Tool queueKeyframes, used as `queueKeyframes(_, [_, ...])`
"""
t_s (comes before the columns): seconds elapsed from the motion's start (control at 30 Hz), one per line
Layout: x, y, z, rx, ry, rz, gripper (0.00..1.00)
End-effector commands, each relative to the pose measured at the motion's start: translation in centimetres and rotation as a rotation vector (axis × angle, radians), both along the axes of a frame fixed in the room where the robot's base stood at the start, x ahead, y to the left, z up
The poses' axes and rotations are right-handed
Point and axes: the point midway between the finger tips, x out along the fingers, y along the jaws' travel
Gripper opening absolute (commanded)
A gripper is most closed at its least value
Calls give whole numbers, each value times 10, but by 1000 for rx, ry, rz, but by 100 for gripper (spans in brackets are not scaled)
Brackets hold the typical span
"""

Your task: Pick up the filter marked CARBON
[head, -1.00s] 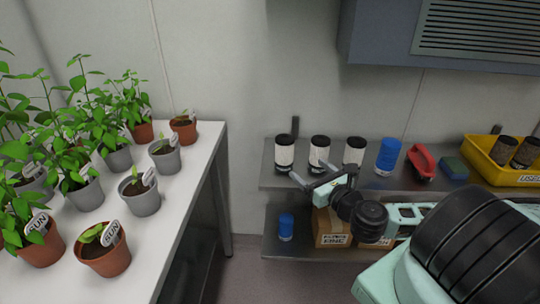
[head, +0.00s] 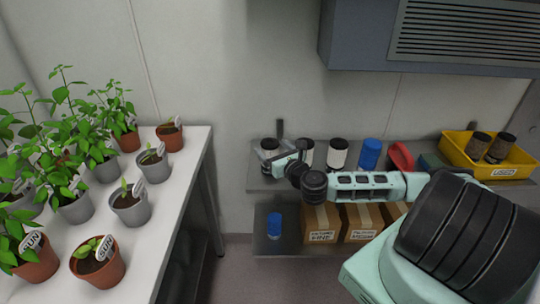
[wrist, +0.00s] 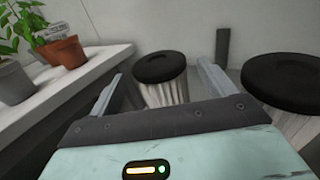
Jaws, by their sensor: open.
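Three white pleated filters with black caps stand in a row on the upper shelf: the left filter (head: 268,144), the middle filter (head: 307,152) and the right filter (head: 338,153). No CARBON mark can be read on any of them. My gripper (head: 266,157) is at the left filter and partly covers it. In the wrist view my gripper (wrist: 160,73) is open, with the left filter (wrist: 163,88) showing upright between its fingers; I cannot tell whether they touch it. Another capped filter (wrist: 285,105) stands just outside the right finger.
The upper shelf (head: 262,184) also holds a blue canister (head: 370,153), a red object (head: 400,156) and a yellow bin (head: 487,159) with dark filters. Boxes and a small blue canister (head: 274,226) sit below. A plant table (head: 190,180) stands left; a grey wall unit (head: 440,35) hangs above.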

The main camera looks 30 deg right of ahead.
Motion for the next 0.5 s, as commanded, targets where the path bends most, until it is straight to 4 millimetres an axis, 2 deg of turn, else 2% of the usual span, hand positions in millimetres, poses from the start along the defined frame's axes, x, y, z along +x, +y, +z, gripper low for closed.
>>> queueKeyframes(0.1, [19,-1,8,-2,0,1,83])
queueKeyframes(0.2, [32,-2,5,-3,0,1,83])
queueKeyframes(0.3, [39,-3,4,-2,0,0,83])
queueKeyframes(0.5, [40,-3,3,-1,-1,0,83])
